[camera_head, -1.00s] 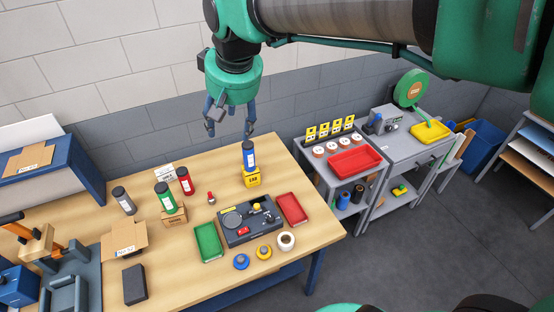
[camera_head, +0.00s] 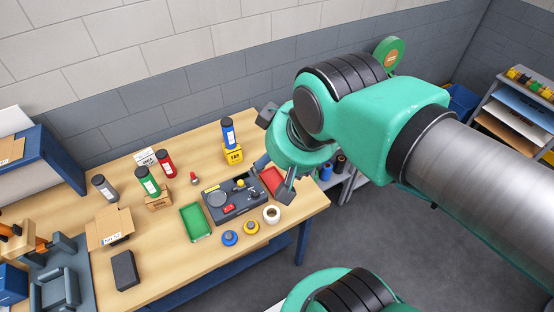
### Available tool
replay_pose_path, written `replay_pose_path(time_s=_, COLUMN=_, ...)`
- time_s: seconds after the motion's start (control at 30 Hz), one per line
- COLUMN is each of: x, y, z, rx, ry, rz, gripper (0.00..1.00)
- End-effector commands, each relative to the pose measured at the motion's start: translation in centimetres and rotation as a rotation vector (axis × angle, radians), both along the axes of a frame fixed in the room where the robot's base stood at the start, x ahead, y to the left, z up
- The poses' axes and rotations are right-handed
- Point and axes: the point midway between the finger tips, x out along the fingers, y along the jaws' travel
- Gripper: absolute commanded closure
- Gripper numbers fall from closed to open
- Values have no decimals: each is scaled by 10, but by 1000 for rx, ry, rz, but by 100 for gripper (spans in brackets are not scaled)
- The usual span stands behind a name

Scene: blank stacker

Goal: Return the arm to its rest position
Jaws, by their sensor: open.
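My gripper (camera_head: 272,181) is in the right-middle of the head view, at the end of my green and silver arm. Its fingers are spread and hold nothing that I can see. It hangs in front of the table's right end, and its fingers overlap the red tray (camera_head: 271,180) in the picture. The arm is folded in toward the camera and hides much of the area behind it.
The wooden table (camera_head: 178,250) bears a dark fixture (camera_head: 237,208), a green tray (camera_head: 195,222), and a blue bottle (camera_head: 228,133) on a yellow block (camera_head: 233,154). Several other bottles and boxes stand to the left. Shelves (camera_head: 520,120) stand at the right. Grey floor (camera_head: 390,235) is clear.

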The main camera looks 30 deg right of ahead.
Motion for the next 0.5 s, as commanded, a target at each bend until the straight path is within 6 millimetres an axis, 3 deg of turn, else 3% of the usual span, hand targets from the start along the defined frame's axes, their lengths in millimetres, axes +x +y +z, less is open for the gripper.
replay_pose_path(time_s=0.5, x=-1, y=0, z=-7, rx=0, ry=-1, rz=-1, gripper=43)
